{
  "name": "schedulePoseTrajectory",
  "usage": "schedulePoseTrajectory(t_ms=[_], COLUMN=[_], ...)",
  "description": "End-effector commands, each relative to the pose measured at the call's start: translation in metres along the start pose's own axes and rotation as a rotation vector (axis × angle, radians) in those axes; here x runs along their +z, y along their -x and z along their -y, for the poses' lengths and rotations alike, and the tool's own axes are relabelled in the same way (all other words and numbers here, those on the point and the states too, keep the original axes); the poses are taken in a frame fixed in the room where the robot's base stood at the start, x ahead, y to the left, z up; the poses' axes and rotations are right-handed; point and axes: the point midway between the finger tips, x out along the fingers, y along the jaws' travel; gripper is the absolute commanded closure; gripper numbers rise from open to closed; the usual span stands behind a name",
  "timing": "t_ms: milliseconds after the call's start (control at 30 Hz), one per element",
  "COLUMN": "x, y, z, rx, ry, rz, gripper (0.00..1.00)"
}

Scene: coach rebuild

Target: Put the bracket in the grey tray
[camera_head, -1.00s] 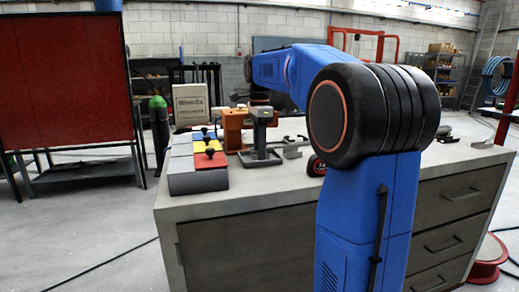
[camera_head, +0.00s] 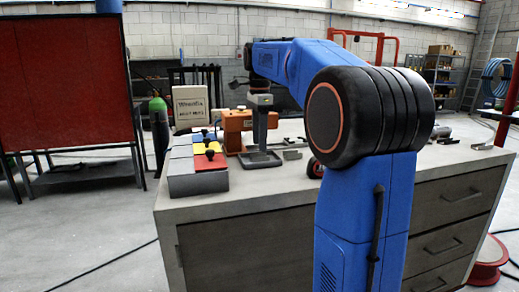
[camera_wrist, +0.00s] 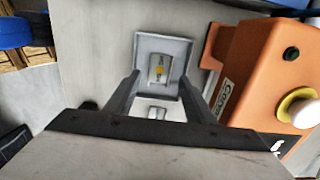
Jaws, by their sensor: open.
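In the wrist view the square tray (camera_wrist: 184,43) lies beyond my fingers. A small metal plate with a yellow-orange spot, which looks like the bracket (camera_wrist: 154,76), lies flat inside it. My gripper (camera_wrist: 159,76) is open, one finger on each side of the view to that piece, and holds nothing. In the head view my gripper (camera_head: 260,148) points down over the tray; the tray's inside is hard to see there. Another small metal piece (camera_head: 292,155) lies on the bench right of the tray.
An orange machine (camera_head: 236,128) stands close behind and left of the tray; it also fills the right of the wrist view (camera_wrist: 265,70). Grey blocks with yellow, blue and red tops (camera_head: 210,161) stand at the left. Bench surface (camera_head: 250,188) in front is clear.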

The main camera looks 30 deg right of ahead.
Motion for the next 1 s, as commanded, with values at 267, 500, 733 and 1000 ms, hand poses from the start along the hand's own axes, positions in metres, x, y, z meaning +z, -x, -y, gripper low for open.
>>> schedulePoseTrajectory(t_ms=[267,500,733,1000], x=[0.0,0.0,0.0,0.0], y=[0.052,0.075,0.079,0.079], z=[0.001,0.0,0.0,0.0], rx=[-0.002,-0.001,0.0,0.0], ry=[0.0,0.0,0.0,0.0], rz=[0.0,0.0,0.0,0.0], gripper=[0.51,0.51,0.51,0.51])
